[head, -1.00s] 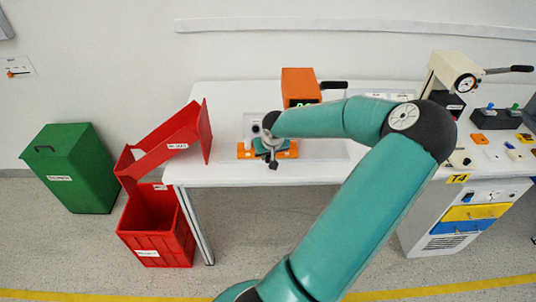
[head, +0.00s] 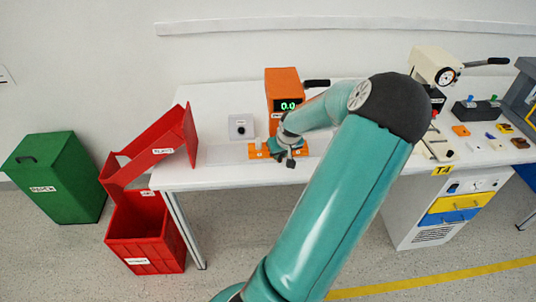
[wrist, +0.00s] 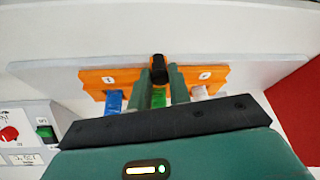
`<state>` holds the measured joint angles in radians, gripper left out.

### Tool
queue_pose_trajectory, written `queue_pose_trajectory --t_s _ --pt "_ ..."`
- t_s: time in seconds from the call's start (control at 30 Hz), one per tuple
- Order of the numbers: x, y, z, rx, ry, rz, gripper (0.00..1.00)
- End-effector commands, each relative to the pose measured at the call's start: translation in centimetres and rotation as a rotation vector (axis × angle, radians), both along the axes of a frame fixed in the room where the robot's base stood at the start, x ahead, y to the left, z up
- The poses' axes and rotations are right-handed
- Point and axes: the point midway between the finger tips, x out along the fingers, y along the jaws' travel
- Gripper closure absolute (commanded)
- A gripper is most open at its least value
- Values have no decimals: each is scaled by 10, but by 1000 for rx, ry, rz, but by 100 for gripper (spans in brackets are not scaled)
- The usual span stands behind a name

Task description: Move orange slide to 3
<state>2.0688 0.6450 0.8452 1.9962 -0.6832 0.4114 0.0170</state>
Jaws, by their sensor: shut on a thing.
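The orange slide (head: 256,152) lies on a pale grey plate (head: 228,154) at the front edge of the white table. In the wrist view the orange slide (wrist: 108,80) shows a small white label at each end. My gripper (head: 286,157) is at the middle of the slide. In the wrist view my gripper (wrist: 161,82) is shut around the slide's dark knob (wrist: 158,64). Blue (wrist: 114,101), green (wrist: 158,97) and whitish (wrist: 199,92) patches show along the near edge. No position number is readable.
An orange box (head: 283,86) with a green "0.0" display stands behind the slide. A grey box with a black knob (head: 240,127) is left of it. A red bin (head: 146,240) stands by the table's left end. Other devices stand at the right.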

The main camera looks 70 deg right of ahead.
Motion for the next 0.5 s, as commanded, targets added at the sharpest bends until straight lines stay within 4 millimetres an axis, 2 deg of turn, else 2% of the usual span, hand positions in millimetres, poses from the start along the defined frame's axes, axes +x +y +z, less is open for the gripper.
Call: queue_pose_trajectory --t_s 0.3,0.5 --pt "-57 -30 1 -2 -1 -6 100" --pt "-76 -39 1 -2 0 -2 100"
